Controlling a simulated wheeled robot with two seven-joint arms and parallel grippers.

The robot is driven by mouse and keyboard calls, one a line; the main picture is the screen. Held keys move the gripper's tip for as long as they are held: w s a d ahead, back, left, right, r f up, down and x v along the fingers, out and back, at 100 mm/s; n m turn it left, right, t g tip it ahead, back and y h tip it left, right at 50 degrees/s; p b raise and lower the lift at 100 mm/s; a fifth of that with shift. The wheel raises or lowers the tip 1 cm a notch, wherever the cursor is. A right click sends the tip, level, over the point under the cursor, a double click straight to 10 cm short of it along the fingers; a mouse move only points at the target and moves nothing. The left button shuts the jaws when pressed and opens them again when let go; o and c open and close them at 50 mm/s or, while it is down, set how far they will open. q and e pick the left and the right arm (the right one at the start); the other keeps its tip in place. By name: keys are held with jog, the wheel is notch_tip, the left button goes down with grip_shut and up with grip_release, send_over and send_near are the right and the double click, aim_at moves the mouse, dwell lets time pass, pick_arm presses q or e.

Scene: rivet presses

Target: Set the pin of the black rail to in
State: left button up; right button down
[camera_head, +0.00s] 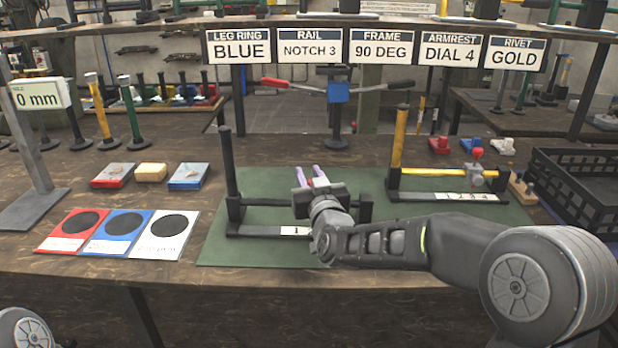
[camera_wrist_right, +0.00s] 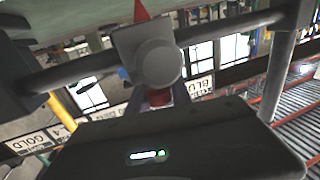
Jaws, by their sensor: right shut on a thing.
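The black rail (camera_head: 262,202) lies across the green mat, with a tall black post at its left end and a base strip below. A "1" shows on the strip's label; my right arm hides its other marks. My right gripper (camera_head: 315,178) is over the rail's middle and hides most of the slider. In the right wrist view, the grey slider (camera_wrist_right: 150,55) sits on the bar with a round knob facing the camera. My right gripper (camera_wrist_right: 157,97) is shut on a red piece just below the knob, apparently the pin's head. How deep the pin sits cannot be told. My left gripper is not in view.
A yellow rail (camera_head: 435,172) with a red-topped slider and several numbers stands at the right of the mat (camera_head: 390,250). A black crate (camera_head: 575,200) is at the right edge. Coloured pads (camera_head: 118,226) and small blocks lie left. A sign above reads rail notch 3.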

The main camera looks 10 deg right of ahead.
jog(key=shift+f, duration=0.3)
jog(key=c, duration=1.5)
grip_release()
jog(key=o, duration=0.4)
jog(key=shift+r, duration=0.1)
jog(key=shift+c, duration=0.2)
jog(key=s, duration=0.7)
jog(key=shift+s, duration=0.4)
